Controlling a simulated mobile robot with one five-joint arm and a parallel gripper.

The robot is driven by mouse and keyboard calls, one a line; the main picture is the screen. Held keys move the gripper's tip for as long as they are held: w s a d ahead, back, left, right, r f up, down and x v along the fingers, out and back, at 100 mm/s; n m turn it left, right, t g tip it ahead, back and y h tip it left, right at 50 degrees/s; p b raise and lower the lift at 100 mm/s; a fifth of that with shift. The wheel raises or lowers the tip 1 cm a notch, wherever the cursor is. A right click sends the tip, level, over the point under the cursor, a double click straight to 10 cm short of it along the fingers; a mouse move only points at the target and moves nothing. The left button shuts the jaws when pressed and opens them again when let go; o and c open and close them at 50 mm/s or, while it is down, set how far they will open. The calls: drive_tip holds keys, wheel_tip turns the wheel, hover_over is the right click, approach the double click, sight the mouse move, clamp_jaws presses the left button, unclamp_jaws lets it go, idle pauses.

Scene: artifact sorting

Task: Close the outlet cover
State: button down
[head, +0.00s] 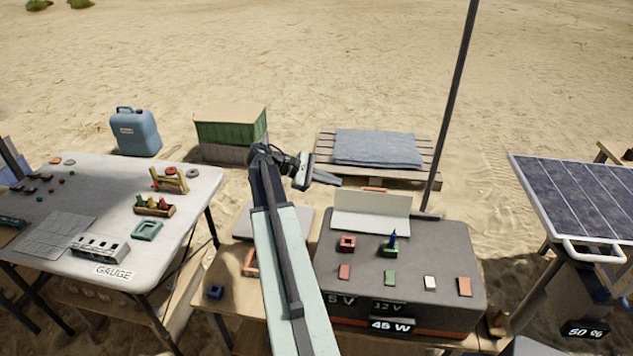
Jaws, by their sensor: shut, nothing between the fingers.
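The outlet cover (371,216) is a pale flat panel. It stands raised along the back edge of the top of a dark grey power box (455,248). In front of it on the box are a red square outlet (347,241) and a green outlet (387,251) with a blue peg (393,239) upright in it. My gripper (336,182) is shut and empty. It appears above and behind the left end of the cover, pointing right; whether it touches the cover cannot be told. My arm hides the area left of the box.
Red, green, white and orange tiles line the box's front top. A blue square piece (215,291) lies on the wooden table at left. A tall dark pole (453,105) rises behind the box. A white table (200,187) stands left, a solar panel (585,190) right.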

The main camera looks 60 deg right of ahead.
drive_tip(key=b+x, duration=0.2)
drive_tip(key=x, duration=0.6)
drive_tip(key=shift+b, duration=0.4)
drive_tip(key=shift+s, duration=0.1)
